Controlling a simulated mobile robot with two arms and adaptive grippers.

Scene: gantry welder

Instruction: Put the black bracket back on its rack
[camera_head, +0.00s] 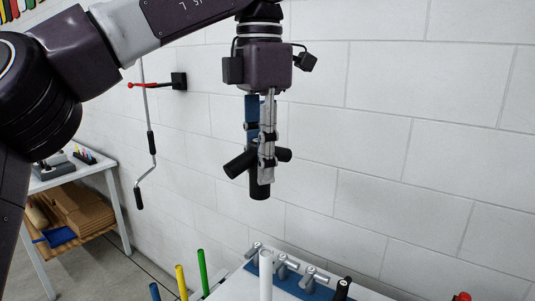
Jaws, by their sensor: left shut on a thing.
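My left gripper (267,150) hangs from the top centre, pointing down in front of the white wall. It is shut on the black bracket (260,189), a dark piece with stubby round arms to the left, right and below. The fingers hide part of its middle. The bracket is in the air, apart from the table below. A blue rack strip (303,290) on the white table carries several grey brackets (285,266) in a row. A black-topped piece (342,287) stands at the right end of that row. My right gripper is not in view.
Upright white (266,272), green (203,270), yellow (181,281) and blue (155,291) rods stand at the near left of the rack. A crank tool (151,142) hangs on the wall. A side table (70,176) stands at left. A red knob (462,297) shows at lower right.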

